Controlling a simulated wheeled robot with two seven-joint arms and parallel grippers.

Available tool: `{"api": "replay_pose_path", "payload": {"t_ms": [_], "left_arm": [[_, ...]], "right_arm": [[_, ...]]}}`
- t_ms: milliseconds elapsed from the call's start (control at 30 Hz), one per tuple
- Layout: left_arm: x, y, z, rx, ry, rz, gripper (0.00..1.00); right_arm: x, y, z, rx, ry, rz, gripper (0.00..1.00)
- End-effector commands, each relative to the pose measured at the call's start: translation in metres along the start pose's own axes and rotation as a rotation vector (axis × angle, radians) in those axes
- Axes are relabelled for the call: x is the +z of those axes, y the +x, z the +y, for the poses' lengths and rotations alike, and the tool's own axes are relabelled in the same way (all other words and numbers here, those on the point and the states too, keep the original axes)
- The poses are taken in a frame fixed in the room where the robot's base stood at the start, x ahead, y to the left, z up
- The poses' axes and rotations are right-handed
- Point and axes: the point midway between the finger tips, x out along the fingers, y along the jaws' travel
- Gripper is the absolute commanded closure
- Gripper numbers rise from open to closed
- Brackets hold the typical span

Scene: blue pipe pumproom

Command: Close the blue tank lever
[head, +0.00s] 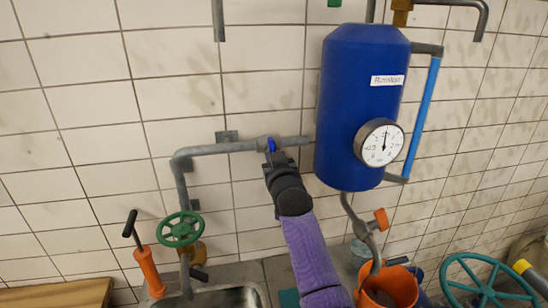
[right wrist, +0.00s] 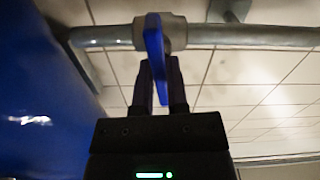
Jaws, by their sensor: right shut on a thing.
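The blue tank lever (head: 271,146) sits on the valve of the grey pipe, left of the big blue tank (head: 358,95). In the right wrist view the lever (right wrist: 154,45) hangs down from the pipe, across the pipe's line. My right gripper (head: 273,163) reaches up from below and is shut on the lever. In the right wrist view its two dark fingers (right wrist: 160,75) are on either side of the lever's lower part. The fingers and hand hide part of the lever in the head view. My left gripper is not in view.
A round gauge (head: 380,142) is on the tank. An orange bucket (head: 366,272) and a teal wheel (head: 487,281) are lower right. The tiled wall (head: 90,120) is close behind the pipe.

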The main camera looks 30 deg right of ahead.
Motion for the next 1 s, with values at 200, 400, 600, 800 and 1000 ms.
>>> {"api": "replay_pose_path", "payload": {"t_ms": [200,400,600,800,1000], "left_arm": [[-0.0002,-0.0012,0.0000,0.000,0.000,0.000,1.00],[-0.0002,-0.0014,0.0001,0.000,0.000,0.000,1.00],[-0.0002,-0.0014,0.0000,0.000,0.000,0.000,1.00],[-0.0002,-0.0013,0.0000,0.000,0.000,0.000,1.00],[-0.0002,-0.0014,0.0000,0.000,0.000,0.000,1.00]], "right_arm": [[0.0020,-0.0001,-0.0005,-0.001,0.059,-0.006,1.00],[0.0022,-0.0002,-0.0007,-0.001,0.076,-0.006,1.00],[0.0023,-0.0002,-0.0006,-0.001,0.076,-0.006,1.00],[0.0024,-0.0002,-0.0005,-0.001,0.075,-0.006,0.68],[0.0012,-0.0001,-0.0003,0.000,0.075,-0.003,0.47]]}}
